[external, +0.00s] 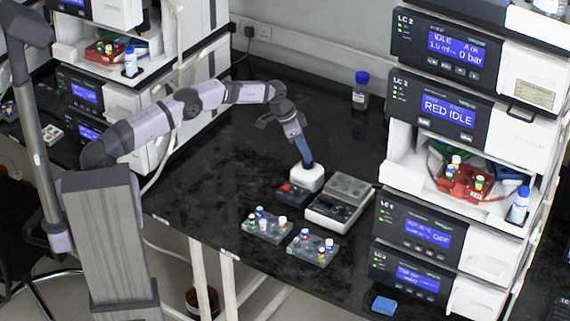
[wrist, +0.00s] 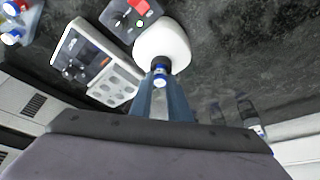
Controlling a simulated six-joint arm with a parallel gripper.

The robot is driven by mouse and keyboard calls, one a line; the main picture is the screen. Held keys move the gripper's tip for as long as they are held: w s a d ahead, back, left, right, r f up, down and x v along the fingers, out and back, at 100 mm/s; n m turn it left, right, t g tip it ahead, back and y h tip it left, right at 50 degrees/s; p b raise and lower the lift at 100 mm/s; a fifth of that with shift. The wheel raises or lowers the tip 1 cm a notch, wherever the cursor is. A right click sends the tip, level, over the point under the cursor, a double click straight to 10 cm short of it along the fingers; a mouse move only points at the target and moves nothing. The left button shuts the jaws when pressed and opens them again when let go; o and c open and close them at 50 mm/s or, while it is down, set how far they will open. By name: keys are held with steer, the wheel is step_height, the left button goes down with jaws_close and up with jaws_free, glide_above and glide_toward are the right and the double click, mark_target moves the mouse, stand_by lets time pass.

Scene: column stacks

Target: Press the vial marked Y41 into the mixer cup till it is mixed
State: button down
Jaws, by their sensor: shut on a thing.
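The white mixer (external: 307,179) stands on the dark bench, and in the wrist view its rounded white body (wrist: 175,38) is at the top centre. Its dark cup (wrist: 157,61) lies at the fingertips. My gripper (external: 306,162) points down at the mixer from above, with its blue fingers close together. In the wrist view my gripper (wrist: 161,84) is shut on a small vial (wrist: 160,71) with a white and blue end, held at the cup. The fingers hide most of the vial, and its marking cannot be read. I cannot tell how deep it sits.
A dark box with a red switch (external: 291,195) sits beside the mixer. A grey instrument (external: 337,204) stands to its right. Two racks with several vials, left (external: 264,228) and right (external: 312,249), are in front. A blue-capped bottle (external: 360,92) stands behind. Bench left of the mixer is clear.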

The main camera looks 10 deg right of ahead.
stand_by(0.5)
steer(key=shift+r+p, duration=1.65)
steer(key=shift+r, duration=1.35)
